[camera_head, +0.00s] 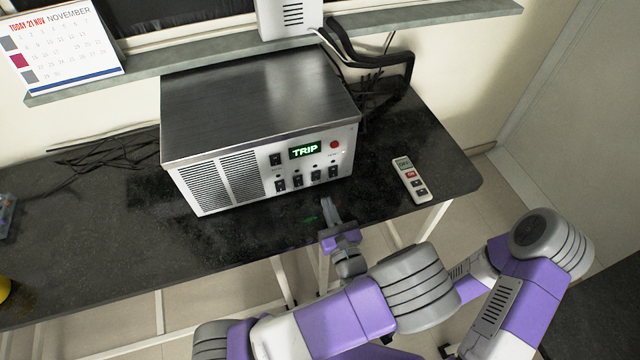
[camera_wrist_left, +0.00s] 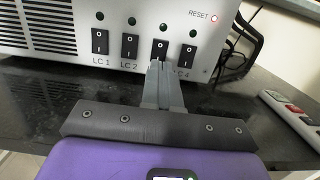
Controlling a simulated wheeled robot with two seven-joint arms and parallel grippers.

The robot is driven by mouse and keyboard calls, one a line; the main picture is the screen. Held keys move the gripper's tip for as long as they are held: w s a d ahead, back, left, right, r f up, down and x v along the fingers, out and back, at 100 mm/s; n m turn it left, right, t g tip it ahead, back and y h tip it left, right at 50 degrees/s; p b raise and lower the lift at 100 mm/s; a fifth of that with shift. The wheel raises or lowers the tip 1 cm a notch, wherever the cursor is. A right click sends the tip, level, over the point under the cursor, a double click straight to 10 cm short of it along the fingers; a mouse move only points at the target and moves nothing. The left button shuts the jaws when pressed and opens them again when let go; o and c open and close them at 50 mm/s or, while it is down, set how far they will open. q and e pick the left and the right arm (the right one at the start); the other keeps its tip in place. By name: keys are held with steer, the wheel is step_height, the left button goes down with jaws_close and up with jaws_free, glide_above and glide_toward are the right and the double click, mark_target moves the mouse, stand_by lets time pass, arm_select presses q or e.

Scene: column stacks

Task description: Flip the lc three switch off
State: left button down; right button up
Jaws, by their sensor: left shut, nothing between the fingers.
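A metal box with a dark top (camera_head: 260,95) stands on the table, its front facing me. A row of black rocker switches runs along its front. The third, the LC 3 switch (camera_head: 316,176), also shows in the left wrist view (camera_wrist_left: 160,47). Its lower edge and label are hidden by my left gripper's fingers. I cannot tell its setting. My left gripper (camera_head: 327,203) is shut and empty, in front of the panel. In the left wrist view its fingertips (camera_wrist_left: 160,66) overlap the bottom of the LC 3 switch; contact is unclear. My right gripper is not in view.
The LC 1 (camera_wrist_left: 100,41), LC 2 (camera_wrist_left: 130,46) and LC 4 (camera_wrist_left: 187,55) switches flank it closely. A green display (camera_head: 305,150) reads TRIP. A red reset button (camera_head: 334,144) sits beside it. A remote (camera_head: 409,180) lies on the dark table (camera_head: 90,230) to the right.

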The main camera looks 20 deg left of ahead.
mark_target(316, 175)
arm_select(q)
steer(key=x, duration=0.7)
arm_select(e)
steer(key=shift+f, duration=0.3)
